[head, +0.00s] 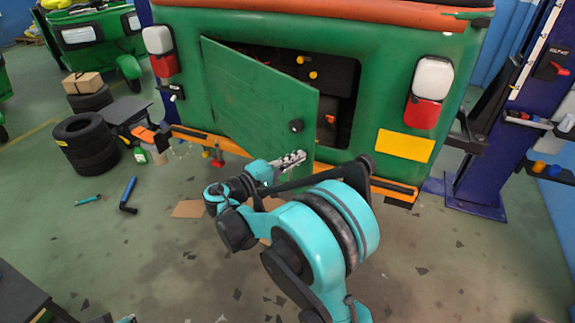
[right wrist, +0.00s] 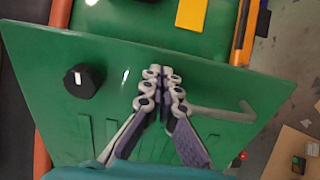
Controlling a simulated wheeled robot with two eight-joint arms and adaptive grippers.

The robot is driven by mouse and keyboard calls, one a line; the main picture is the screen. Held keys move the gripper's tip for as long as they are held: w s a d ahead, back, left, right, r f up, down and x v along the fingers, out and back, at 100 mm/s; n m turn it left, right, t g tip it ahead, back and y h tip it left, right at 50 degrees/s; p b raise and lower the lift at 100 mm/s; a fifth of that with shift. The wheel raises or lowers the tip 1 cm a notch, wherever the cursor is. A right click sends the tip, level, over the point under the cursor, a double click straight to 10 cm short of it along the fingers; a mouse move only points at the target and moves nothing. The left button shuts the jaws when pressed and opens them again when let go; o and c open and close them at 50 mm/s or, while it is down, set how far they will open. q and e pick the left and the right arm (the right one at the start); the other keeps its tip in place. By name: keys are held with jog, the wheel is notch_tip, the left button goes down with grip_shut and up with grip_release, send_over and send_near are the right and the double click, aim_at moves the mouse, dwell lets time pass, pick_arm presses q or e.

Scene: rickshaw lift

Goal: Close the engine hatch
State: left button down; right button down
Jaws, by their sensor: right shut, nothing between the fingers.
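The green engine hatch (head: 255,100) hangs partly open on the back of the green rickshaw (head: 385,75). It is hinged at its left side and swung out toward me. The dark engine opening (head: 340,95) shows to its right. A black knob (head: 296,126) sits near the hatch's free edge; the knob also shows in the right wrist view (right wrist: 81,81). My right gripper (head: 300,156) is at the lower free part of the hatch, fingers together and empty. In the right wrist view the gripper (right wrist: 161,72) lies in front of the hatch panel (right wrist: 120,55); contact cannot be told.
Stacked tyres (head: 87,145) and a cardboard box (head: 82,83) stand at the left. A blue lift post (head: 490,130) stands at the right. An orange bar (head: 235,147) runs below the hatch. Small tools and debris lie on the floor (head: 470,270).

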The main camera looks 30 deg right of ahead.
jog(key=shift+d, duration=0.2)
pick_arm(q)
jog(key=shift+s+a+r, duration=0.15)
jog(key=shift+s+a, duration=0.25)
jog(key=shift+a, duration=0.05)
pick_arm(e)
jog(key=w+d+n+t, duration=0.1)
jog(key=w+d, duration=0.3)
jog(key=d, duration=0.5)
jog(key=w+d+n+t+y, duration=0.1)
jog(key=w+d, duration=0.3)
jog(key=d, duration=0.5)
jog(key=w+d+r+n+t, duration=0.1)
jog(key=w+d, duration=0.3)
jog(key=d, duration=0.5)
jog(key=shift+t+y, duration=0.3)
jog(key=shift+t, duration=0.5)
jog(key=shift+r, duration=0.1)
